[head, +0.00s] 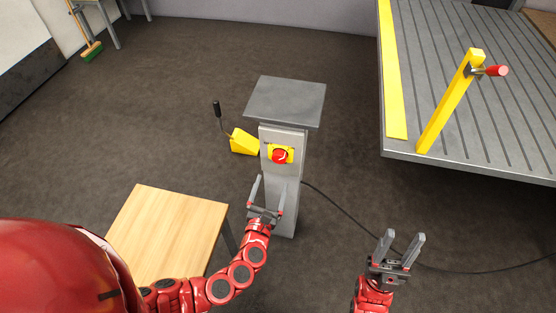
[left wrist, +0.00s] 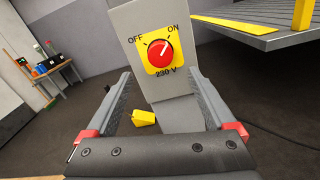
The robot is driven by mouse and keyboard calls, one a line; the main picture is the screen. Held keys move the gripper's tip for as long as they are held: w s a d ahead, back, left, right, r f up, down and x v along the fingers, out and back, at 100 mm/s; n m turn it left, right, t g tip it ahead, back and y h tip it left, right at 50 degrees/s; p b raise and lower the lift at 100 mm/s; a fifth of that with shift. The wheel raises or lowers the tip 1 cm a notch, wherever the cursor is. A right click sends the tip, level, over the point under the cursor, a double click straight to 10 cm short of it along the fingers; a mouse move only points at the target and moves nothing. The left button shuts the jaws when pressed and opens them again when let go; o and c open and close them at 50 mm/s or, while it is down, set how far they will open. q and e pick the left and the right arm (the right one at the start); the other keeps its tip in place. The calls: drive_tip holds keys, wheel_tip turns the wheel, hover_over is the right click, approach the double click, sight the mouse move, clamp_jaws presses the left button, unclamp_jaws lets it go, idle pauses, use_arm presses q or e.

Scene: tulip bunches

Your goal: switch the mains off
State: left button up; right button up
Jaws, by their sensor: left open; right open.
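The mains switch is a red round knob (head: 281,156) on a yellow plate on the front of a grey pedestal (head: 285,185). In the left wrist view the knob (left wrist: 160,52) has a white mark pointing up and right, toward ON; OFF is at the upper left and 230 V below. My left gripper (head: 267,180) is open and empty, just below and in front of the switch. Its fingers stand either side of the pedestal in the left wrist view, apart from the knob. My right gripper (head: 405,240) is open and empty, away to the right.
A wooden table (head: 165,230) stands left of the pedestal, near my left arm. A yellow wedge-shaped thing (head: 243,142) is on the floor behind. A grey platform (head: 480,120) with a yellow post (head: 447,110) stands at right. A black cable (head: 345,205) crosses the floor.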

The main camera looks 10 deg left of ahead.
sight(278, 160)
use_arm(q)
drive_tip(key=w, duration=0.9)
drive_tip(key=shift+w, duration=0.3)
drive_tip(key=shift+c, duration=0.3)
drive_tip(key=c, duration=1.3)
drive_tip(key=shift+a+f+n+b, duration=0.1)
drive_tip(key=shift+f+n+b, duration=0.05)
drive_tip(key=shift+n+b, duration=0.95)
drive_tip(key=shift+f+n+b, duration=0.15)
drive_tip(key=shift+n+b, duration=0.8)
drive_tip(key=shift+n, duration=0.25)
drive_tip(key=n+b, duration=0.3)
drive_tip(key=n, duration=0.1)
drive_tip(key=shift+n, duration=0.3)
drive_tip(key=n+b, duration=0.3)
drive_tip(key=n, duration=0.1)
drive_tip(key=shift+n, duration=0.3)
drive_tip(key=shift+r+n+b, duration=0.2)
drive_tip(key=shift+n+b, duration=0.85)
drive_tip(key=shift+n, duration=1.05)
